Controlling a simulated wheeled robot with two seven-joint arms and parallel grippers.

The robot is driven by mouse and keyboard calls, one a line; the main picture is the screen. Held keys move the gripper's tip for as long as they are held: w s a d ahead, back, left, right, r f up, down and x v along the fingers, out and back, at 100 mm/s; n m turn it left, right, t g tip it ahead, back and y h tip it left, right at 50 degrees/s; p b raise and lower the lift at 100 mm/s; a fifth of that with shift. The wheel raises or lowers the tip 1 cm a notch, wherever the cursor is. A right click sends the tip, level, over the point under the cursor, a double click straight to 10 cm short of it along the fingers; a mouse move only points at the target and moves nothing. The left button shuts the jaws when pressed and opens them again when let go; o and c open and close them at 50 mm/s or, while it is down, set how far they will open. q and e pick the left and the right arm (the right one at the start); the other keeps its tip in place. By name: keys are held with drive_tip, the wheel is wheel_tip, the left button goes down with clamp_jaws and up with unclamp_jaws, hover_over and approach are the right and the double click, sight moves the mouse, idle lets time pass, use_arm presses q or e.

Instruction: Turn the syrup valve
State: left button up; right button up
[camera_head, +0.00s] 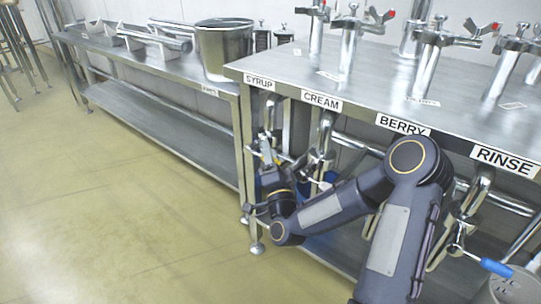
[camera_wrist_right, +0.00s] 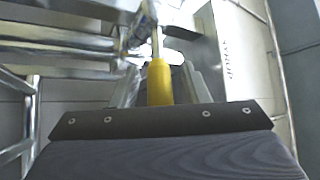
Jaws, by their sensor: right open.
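The syrup valve's yellow handle (camera_wrist_right: 160,82) stands in the middle of the right wrist view, its metal stem running up to shiny pipework. In the head view only a small yellow patch (camera_head: 275,154) shows beneath the SYRUP label (camera_head: 259,82), partly hidden by my gripper. My right gripper (camera_head: 267,148) is under the table's front edge at the syrup end. It is open, with its grey fingers on both sides of the yellow handle in the wrist view. I cannot tell whether a finger touches it. My left gripper is not in view.
Labels CREAM (camera_head: 321,101), BERRY (camera_head: 403,125) and RINSE (camera_head: 505,160) mark the table edge, with pipes below. A blue handle (camera_head: 497,268) is at the lower right. A steel pot (camera_head: 224,50) stands on the left bench. The floor at left is clear.

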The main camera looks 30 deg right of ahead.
drive_tip(key=shift+c, duration=0.3)
clamp_jaws()
drive_tip(key=shift+r+n+y+p, duration=0.3)
drive_tip(key=shift+r+n+p, duration=0.15)
drive_tip(key=shift+p, duration=0.4)
drive_tip(key=w+a+r+n+g+p, duration=0.1)
drive_tip(key=g+p, duration=0.6)
drive_tip(key=p, duration=1.1)
drive_tip(key=w+a+r+n+g+p, duration=0.2)
drive_tip(key=w+r+n+g+p, duration=0.2)
drive_tip(key=p, duration=1.5)
drive_tip(key=shift+w+n+g+y, duration=0.4)
drive_tip(key=shift+w+n+g, duration=0.5)
drive_tip(key=shift+n+g, duration=0.9)
